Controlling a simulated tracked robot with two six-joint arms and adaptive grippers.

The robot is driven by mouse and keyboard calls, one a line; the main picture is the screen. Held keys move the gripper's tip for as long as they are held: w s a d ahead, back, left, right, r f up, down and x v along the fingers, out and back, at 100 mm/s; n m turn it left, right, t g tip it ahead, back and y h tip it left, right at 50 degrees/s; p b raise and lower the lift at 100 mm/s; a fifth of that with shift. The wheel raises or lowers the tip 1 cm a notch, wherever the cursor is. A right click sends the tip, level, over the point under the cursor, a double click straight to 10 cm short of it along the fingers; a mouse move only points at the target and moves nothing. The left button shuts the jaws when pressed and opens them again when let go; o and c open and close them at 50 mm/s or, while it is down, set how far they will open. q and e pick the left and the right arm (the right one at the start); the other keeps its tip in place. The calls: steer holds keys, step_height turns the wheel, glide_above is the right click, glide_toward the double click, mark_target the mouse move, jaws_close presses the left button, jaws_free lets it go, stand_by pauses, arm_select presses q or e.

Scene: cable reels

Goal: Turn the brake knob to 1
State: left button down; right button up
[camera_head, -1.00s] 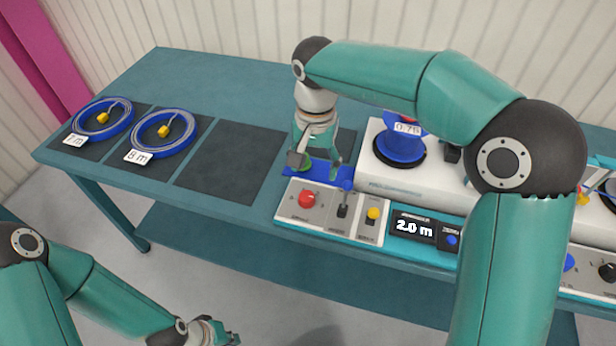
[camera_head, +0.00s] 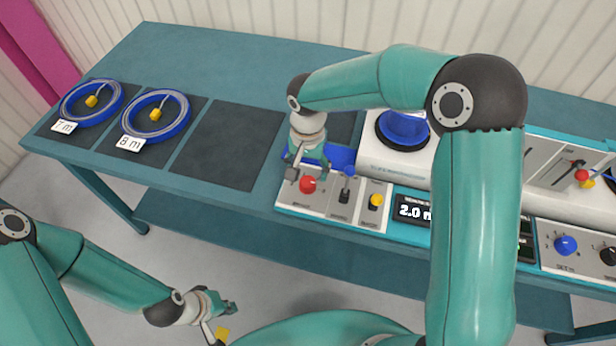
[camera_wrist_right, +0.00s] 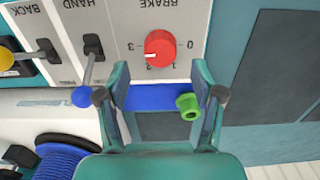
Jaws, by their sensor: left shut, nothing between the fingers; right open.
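The red brake knob (camera_head: 307,184) sits on the left end of the white control panel. In the right wrist view the knob (camera_wrist_right: 160,48) has a scale around it, with 3 at left and 0 at right. Its white mark is at its lower left, between the 3 and the 2, which is partly hidden. My right gripper (camera_head: 306,174) is open and empty close to the knob. In the wrist view its fingertips (camera_wrist_right: 160,80) are spread to either side, just short of the knob. My left gripper (camera_head: 222,306) is shut and empty, low in front of the table.
Beside the knob stand a hand lever (camera_head: 346,182) and a yellow-knobbed switch (camera_head: 376,200). A green cylindrical piece (camera_wrist_right: 188,106) shows near one right finger, by a blue strip (camera_wrist_right: 155,97). Blue cable coils (camera_head: 155,116) lie on the left. A dark mat (camera_head: 228,145) is empty.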

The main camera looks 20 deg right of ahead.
mark_target(307, 181)
steer(key=shift+f, duration=2.5)
steer(key=c, duration=1.1)
steer(key=shift+c, duration=0.2)
